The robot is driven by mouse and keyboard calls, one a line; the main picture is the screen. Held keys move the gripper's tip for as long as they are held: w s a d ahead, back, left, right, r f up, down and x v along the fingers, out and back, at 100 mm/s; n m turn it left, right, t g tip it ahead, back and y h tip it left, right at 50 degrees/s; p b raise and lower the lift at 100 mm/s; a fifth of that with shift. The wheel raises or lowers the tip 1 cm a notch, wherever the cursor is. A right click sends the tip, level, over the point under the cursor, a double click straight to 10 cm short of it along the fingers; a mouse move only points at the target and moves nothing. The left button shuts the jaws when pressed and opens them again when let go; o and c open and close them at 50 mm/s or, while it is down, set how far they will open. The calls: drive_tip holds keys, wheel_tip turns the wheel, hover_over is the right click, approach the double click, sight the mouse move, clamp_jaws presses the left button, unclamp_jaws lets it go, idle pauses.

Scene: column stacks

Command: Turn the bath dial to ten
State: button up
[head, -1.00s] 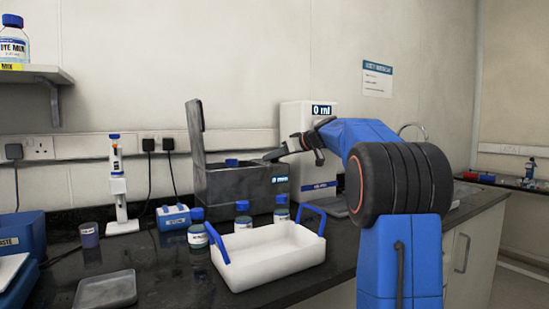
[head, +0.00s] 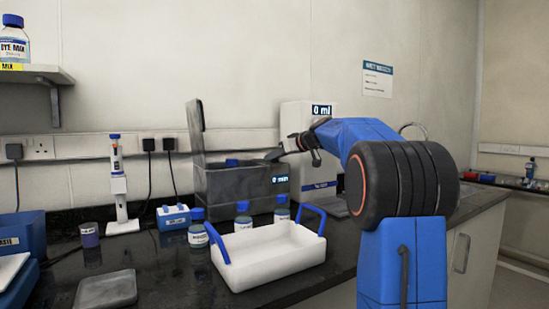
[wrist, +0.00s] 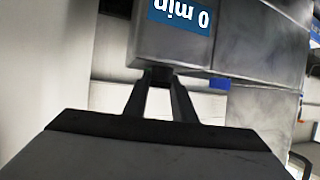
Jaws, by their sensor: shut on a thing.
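The bath (head: 225,188) is a dark grey box on the bench with its lid (head: 196,130) standing open. Its display (head: 279,179) reads 0 min; it shows upside down in the wrist view (wrist: 182,14). The dial (wrist: 160,72) is a small dark knob at the edge of the bath's face, mostly hidden by the fingers. My gripper (wrist: 160,82) is shut on the dial. In the head view my gripper (head: 272,156) reaches the bath's right side from the right. The dial's marks cannot be read.
A white dispenser (head: 294,118) reading 0 ml stands behind my wrist. A white tray with blue handles (head: 270,270) and several blue-capped bottles (head: 243,222) stand in front of the bath. A blue rack (head: 173,217) is at its left.

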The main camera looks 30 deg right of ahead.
drive_tip(key=shift+m+h, duration=2)
drive_tip(key=shift+h, duration=0.4)
drive_tip(key=shift+m+h, duration=1.2)
drive_tip(key=shift+h, duration=0.2)
drive_tip(key=shift+m+g+h, duration=0.9)
drive_tip(key=shift+m+h, duration=1)
drive_tip(key=shift+m+g+h, duration=0.5)
drive_tip(key=shift+m+h, duration=0.1)
drive_tip(key=shift+m+g+h, duration=0.6)
drive_tip(key=shift+m+h, duration=0.1)
drive_tip(key=shift+m, duration=0.1)
drive_tip(key=shift+f, duration=0.1)
drive_tip(key=o, duration=1.1)
